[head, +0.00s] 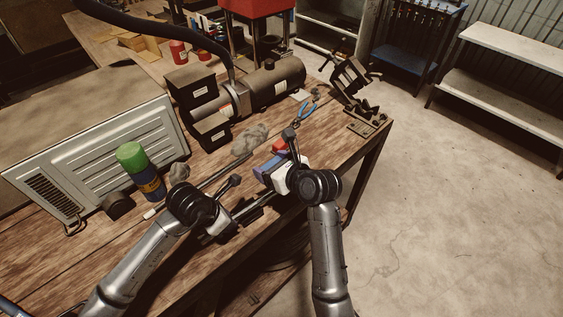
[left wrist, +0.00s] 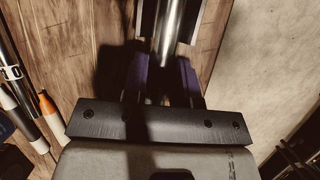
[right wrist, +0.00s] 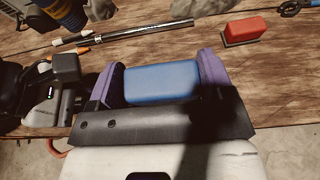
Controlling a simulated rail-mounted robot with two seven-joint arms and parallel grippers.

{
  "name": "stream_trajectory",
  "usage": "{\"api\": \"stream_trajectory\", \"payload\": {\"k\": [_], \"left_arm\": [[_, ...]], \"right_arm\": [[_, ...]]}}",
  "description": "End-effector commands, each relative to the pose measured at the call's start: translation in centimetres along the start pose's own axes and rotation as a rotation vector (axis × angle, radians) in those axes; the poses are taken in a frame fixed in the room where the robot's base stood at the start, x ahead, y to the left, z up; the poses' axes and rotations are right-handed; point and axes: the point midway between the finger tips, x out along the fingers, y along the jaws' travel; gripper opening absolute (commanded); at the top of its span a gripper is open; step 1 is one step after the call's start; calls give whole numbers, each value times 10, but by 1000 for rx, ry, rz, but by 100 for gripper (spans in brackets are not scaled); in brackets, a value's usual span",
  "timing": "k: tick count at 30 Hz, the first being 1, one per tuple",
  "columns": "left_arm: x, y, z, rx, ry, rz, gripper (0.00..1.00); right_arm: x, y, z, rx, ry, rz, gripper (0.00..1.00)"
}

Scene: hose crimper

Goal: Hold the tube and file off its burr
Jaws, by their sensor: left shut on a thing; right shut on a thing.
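A shiny metal tube (left wrist: 172,28) sits between the purple fingers of my left gripper (left wrist: 165,75), which is shut on it. In the head view the tube (head: 257,203) runs from my left gripper (head: 226,222) toward my right gripper (head: 272,178), above the front of the bench. My right gripper is shut on a blue block (right wrist: 162,82), which fills the space between its purple fingers. The block's working face is hidden, so I cannot tell whether it is the file or whether it touches the tube. The burr is too small to make out.
The wooden bench (head: 70,255) carries a red block (right wrist: 255,28), dark rods (right wrist: 150,32), a grey rag (head: 250,140), blue-handled pliers (head: 306,112) and a green-capped can (head: 138,168). A louvred panel (head: 105,150) and a motor (head: 275,82) stand behind. Open floor lies right.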

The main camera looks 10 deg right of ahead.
Motion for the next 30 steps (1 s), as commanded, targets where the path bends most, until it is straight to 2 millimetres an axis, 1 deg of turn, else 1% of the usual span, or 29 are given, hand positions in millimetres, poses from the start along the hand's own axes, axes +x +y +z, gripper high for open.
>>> {"api": "stream_trajectory", "payload": {"k": [17, 23, 30], "left_arm": [[0, 0, 0, 0, -1, 0, 0], [0, 0, 0, 0, -1, 0, 0], [0, 0, 0, 0, -1, 0, 0]], "right_arm": [[19, 0, -47, 0, 1, 1, 46], [27, 0, -67, 0, 3, 1, 46], [27, -23, -71, -3, 1, -2, 46]]}}
